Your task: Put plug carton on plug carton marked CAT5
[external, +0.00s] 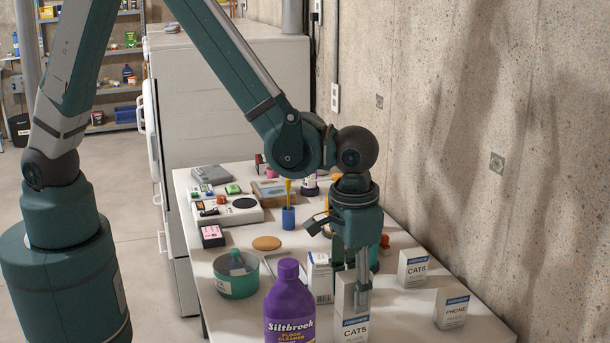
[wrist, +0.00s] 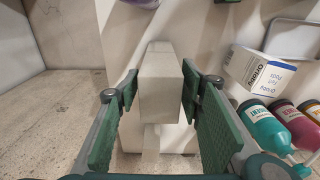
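My gripper (external: 352,290) is over the front part of the table. I cannot tell whether the two touch. Another carton marked CAT5 (external: 413,270) and one marked PHONE (external: 453,310) stand to the right. In the wrist view, the held carton hides most of what is under it.
A purple floor cleaner bottle (external: 288,305) stands close left of my gripper. Another white carton (external: 320,279) stands behind the bottle. A green tub (external: 236,275) is farther left. A concrete wall (external: 480,130) borders the table.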

